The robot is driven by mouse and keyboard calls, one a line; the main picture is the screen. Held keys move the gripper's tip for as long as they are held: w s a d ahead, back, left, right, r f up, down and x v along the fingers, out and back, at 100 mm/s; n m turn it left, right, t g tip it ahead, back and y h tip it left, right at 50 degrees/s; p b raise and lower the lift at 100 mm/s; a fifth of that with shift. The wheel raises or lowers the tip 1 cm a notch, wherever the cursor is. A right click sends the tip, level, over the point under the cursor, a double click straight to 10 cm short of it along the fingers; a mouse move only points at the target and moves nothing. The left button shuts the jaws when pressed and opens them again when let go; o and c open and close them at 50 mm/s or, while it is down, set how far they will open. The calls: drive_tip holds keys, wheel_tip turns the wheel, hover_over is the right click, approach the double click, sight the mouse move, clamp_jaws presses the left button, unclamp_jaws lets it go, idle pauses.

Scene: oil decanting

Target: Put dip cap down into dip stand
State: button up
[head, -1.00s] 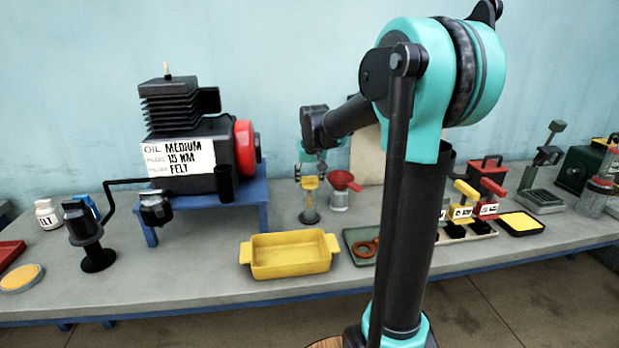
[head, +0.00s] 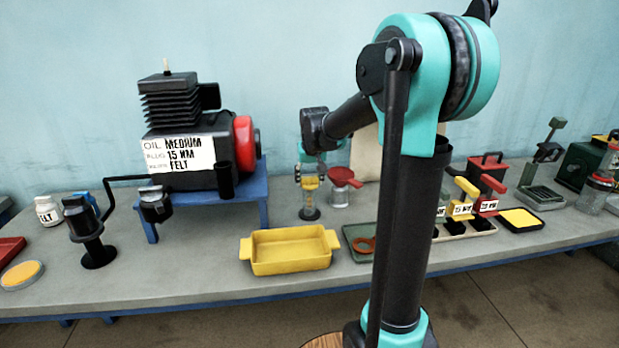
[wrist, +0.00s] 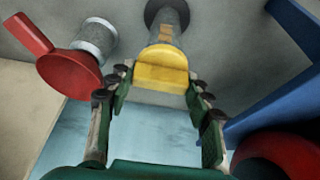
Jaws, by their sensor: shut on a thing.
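My gripper (wrist: 158,88) is shut on the yellow dip cap (wrist: 162,68), with a green finger pad at each side of it. In the head view the dip cap (head: 310,183) shows small below my wrist, above the dip stand (head: 310,212). The dip stand (wrist: 170,14) is a grey upright cylinder with a dark round base on the bench. In the wrist view the cap lines up with the cylinder. A thin tan part shows between them. I cannot tell whether the cap rests on the stand.
A red handled piece (head: 344,177) tops a clear jar (head: 340,197) just right of the stand. The blue engine bench (head: 262,205) stands close left. A yellow tray (head: 290,251) lies in front. Between tray and stand the bench top is bare.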

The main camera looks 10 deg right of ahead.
drive_tip(key=shift+f, duration=0.35)
drive_tip(key=o, duration=1.5)
drive_tip(key=v, duration=1.2)
